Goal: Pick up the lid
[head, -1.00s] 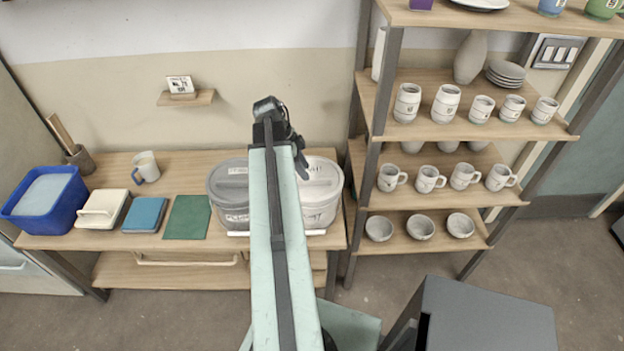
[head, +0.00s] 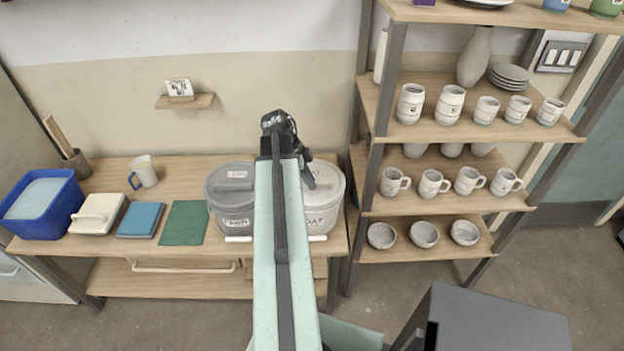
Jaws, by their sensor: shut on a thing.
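Two round lidded buckets stand side by side on the wooden bench. The left bucket (head: 234,222) is grey with a grey lid (head: 230,184). The right bucket (head: 318,220) is white with a pale lid (head: 328,182). My arm crosses the gap between them and hides part of both. My gripper (head: 308,175) shows only as a dark piece beside the arm, over the left part of the pale lid. It is shut on that lid, though its fingertips and the grip itself are mostly hidden. I cannot tell whether the lid is clear of its bucket.
A blue tub (head: 42,205), a cream box (head: 97,214), a blue block (head: 141,220), a green mat (head: 184,222) and a mug (head: 144,170) are on the bench. Shelves with pottery (head: 448,240) stand close on the right. A grey box (head: 490,320) is at the lower right.

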